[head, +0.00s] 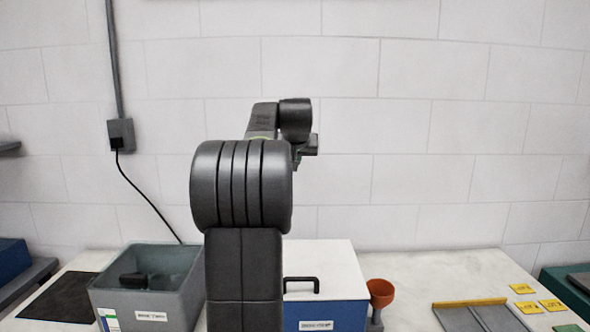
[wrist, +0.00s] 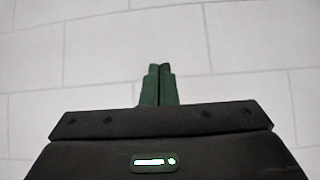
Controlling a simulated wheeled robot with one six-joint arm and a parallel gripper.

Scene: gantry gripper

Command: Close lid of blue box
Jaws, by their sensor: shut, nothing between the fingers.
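The blue box (head: 333,316) stands on the table just right of my arm in the head view, its left part hidden behind the arm. Its white lid (head: 335,262) with a dark handle (head: 301,283) appears to lie over the top; I cannot tell whether it is fully down. My gripper (wrist: 160,68) shows in the wrist view with its green fingers together and empty, facing the white wall. In the head view the arm's end is high above the table, well clear of the box, and the fingertips cannot be made out.
A grey open bin (head: 173,302) with a dark item inside stands left of my arm. An orange funnel (head: 379,291) stands close to the box's right side. A grey tray (head: 480,318) and yellow cards (head: 524,288) lie further right. Table space behind the tray is clear.

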